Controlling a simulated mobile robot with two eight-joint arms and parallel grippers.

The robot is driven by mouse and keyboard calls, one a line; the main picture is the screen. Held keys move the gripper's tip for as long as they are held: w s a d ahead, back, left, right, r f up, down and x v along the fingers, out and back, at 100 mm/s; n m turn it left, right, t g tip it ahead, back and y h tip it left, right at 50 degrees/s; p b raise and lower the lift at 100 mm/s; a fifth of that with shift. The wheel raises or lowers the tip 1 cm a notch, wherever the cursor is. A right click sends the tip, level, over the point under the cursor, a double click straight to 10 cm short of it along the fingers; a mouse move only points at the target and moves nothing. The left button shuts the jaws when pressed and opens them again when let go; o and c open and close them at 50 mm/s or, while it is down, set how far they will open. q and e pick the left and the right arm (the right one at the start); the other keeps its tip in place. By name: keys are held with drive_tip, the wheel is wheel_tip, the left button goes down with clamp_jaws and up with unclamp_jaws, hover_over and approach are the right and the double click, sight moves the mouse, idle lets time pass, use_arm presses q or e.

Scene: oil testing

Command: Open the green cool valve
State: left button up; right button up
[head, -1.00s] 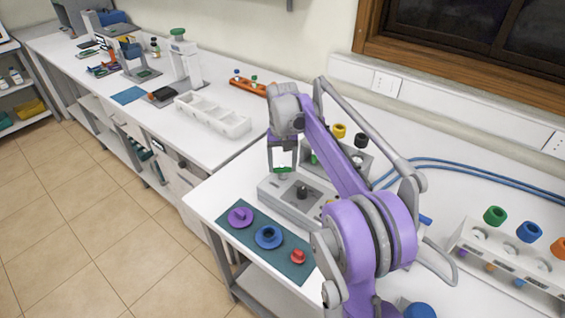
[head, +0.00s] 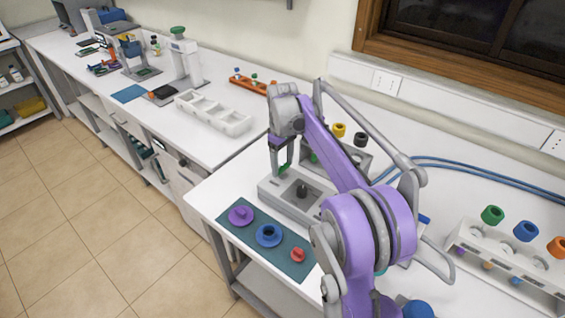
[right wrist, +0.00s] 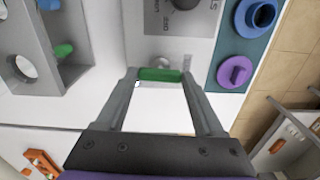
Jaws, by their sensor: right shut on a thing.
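The green cool valve handle (right wrist: 160,75) is a small green bar between my right fingertips in the right wrist view, at the edge of the grey device (right wrist: 180,45). My right gripper (right wrist: 160,77) is shut on it from both sides. In the head view my right gripper (head: 282,165) points down at the back left end of the grey device (head: 268,190), and a bit of green shows at its fingers. The valve's base is hidden there. My left gripper is not in view.
A dark green mat (head: 258,253) with purple, blue and red round parts lies in front of the device. A grey rack (head: 345,158) with coloured parts stands close behind. A white rack (head: 510,262) is at the right.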

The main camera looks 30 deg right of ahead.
sight(282, 167)
drive_tip(key=shift+n, duration=0.4)
drive_tip(key=o, duration=1.4)
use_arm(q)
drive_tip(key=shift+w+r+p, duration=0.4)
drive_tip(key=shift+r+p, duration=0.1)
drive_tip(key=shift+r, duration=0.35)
use_arm(e)
wheel_tip(282, 167, up, 11)
drive_tip(key=shift+f, duration=0.1)
